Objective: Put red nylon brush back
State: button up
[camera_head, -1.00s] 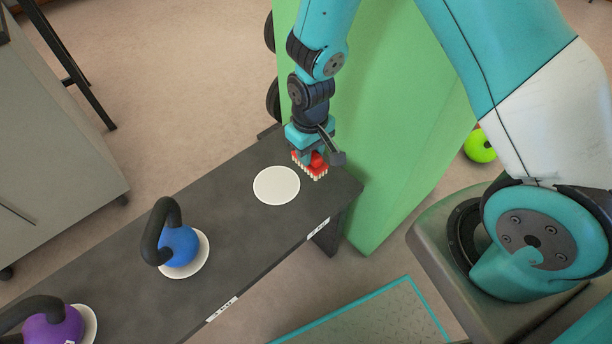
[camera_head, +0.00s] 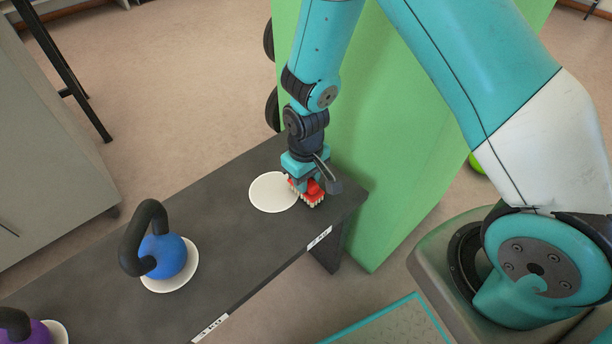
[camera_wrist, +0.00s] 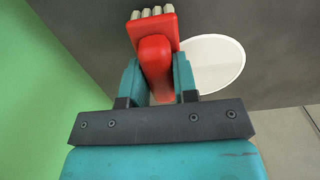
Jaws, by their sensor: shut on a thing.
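The red nylon brush (camera_head: 311,194) has a red body and pale bristles. My gripper (camera_head: 305,180) is shut on it, over the right end of the dark bench (camera_head: 228,222). The bristles point down, close to the bench top; I cannot tell if they touch. In the wrist view the brush (camera_wrist: 156,62) sits between the two teal fingers of my gripper (camera_wrist: 158,82). An empty white disc (camera_head: 270,193) lies on the bench just left of the brush; the wrist view shows it beside the brush (camera_wrist: 220,62).
A blue kettlebell (camera_head: 163,256) stands on a white disc farther left on the bench, and a purple one (camera_head: 28,332) sits at the lower left. A green panel (camera_head: 400,130) stands right behind the bench end. A grey cabinet (camera_head: 45,140) is at the left.

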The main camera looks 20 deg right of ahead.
jog(key=shift+f, duration=0.4)
dwell(0.3)
jog(key=o, duration=1.1)
jog(key=shift+c, duration=0.2)
notch_tip(320, 180, up, 7)
jog(key=p, duration=0.6)
